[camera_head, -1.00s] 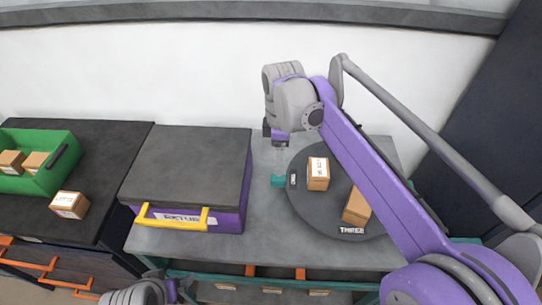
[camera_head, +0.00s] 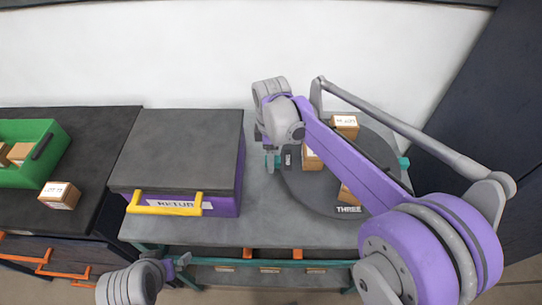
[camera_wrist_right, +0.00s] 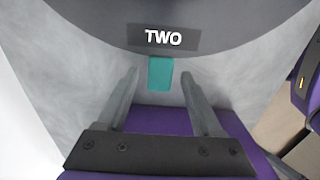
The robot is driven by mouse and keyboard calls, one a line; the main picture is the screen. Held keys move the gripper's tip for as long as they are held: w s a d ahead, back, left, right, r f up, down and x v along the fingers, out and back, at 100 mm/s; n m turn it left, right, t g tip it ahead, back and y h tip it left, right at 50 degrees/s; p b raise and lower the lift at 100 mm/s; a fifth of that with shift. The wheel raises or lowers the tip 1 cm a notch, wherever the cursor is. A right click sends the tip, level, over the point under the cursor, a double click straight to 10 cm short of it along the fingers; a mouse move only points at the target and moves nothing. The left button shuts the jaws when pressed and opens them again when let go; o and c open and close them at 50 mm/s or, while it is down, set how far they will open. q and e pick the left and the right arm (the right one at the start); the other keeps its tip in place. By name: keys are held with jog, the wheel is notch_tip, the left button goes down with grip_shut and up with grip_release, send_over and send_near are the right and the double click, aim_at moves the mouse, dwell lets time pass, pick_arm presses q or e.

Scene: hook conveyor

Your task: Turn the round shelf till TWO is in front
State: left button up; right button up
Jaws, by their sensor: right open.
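The round shelf (camera_head: 318,202) is a dark grey disc on the right of the table, with THREE (camera_head: 348,209) on its front edge. The TWO label (camera_wrist_right: 163,38) is on its left edge, beside a teal handle (camera_wrist_right: 160,74). This handle also shows in the head view (camera_head: 277,162). My right gripper (camera_head: 269,160) is open, low at the shelf's left edge. In the wrist view its fingers are spread on either side of the teal handle, not closed on it. My left gripper (camera_head: 180,263) is low at the front; its jaw opening is too small to tell.
Boxes (camera_head: 344,125) stand on the shelf, partly hidden by my right arm. Another teal handle (camera_head: 404,162) sticks out at its right. A purple case (camera_head: 225,203) with a yellow handle stands left of the shelf. Further left are a green crate (camera_head: 55,150) and a loose box (camera_head: 59,195).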

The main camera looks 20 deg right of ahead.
jog(key=shift+f, duration=0.1)
grip_shut()
dwell(0.3)
dwell(1.1)
